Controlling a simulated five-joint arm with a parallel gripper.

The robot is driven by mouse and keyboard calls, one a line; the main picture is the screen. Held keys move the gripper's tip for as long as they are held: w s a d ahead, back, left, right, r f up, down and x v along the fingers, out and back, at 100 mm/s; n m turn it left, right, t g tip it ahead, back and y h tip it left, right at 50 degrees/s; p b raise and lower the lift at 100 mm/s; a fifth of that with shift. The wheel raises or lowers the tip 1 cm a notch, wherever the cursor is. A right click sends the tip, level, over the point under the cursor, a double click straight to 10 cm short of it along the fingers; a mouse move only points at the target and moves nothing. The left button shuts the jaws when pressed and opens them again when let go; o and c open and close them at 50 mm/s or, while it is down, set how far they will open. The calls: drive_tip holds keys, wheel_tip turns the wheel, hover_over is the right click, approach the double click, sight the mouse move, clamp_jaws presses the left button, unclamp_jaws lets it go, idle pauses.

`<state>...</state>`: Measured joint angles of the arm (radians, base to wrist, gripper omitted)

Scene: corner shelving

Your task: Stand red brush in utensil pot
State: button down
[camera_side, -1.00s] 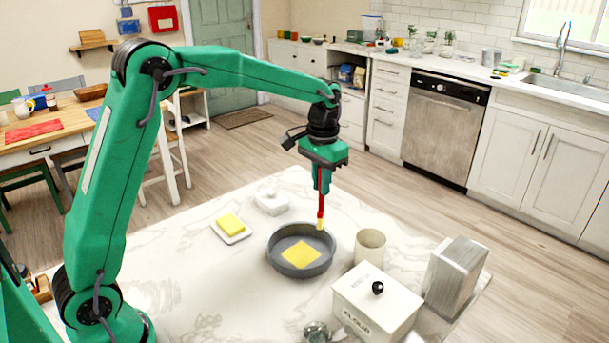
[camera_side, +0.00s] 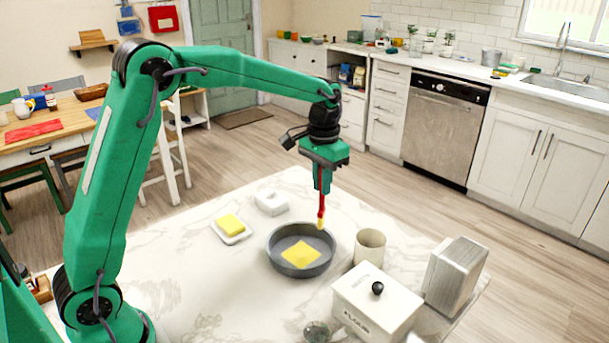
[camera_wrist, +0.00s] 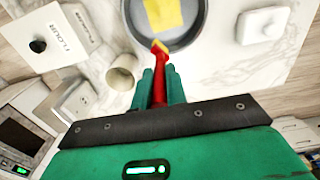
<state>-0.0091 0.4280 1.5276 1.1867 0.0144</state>
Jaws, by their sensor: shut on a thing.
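My gripper (camera_side: 322,182) is shut on the red brush (camera_side: 321,208), which hangs upright with its yellow tip down. The tip is above the right rim of the grey pan, though I cannot tell the exact height. In the wrist view the red brush (camera_wrist: 159,88) sits between my green fingers (camera_wrist: 158,86). The utensil pot (camera_side: 369,248), a cream cup, stands to the right of the pan. It also shows in the wrist view (camera_wrist: 121,78), left of my fingers. Its inside is mostly hidden in the side view.
The grey pan (camera_side: 275,259) holds a yellow square (camera_side: 301,255). A white flour box (camera_side: 375,306) and a grey-white block (camera_side: 455,277) stand close to the pot. A butter dish (camera_side: 231,231) and a white lidded dish (camera_side: 271,202) lie left of the pan.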

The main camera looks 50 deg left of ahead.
drive_tip(key=w+d+r+m, duration=0.5)
drive_tip(key=d+r, duration=0.3)
drive_tip(key=d, duration=0.3)
drive_tip(key=shift+w+m, duration=0.4)
drive_tip(key=shift+m, duration=0.5)
drive_tip(key=shift+f, duration=0.25)
wheel_tip(320, 180, down, 12)
idle(1.1)
drive_tip(key=shift+f, duration=0.1)
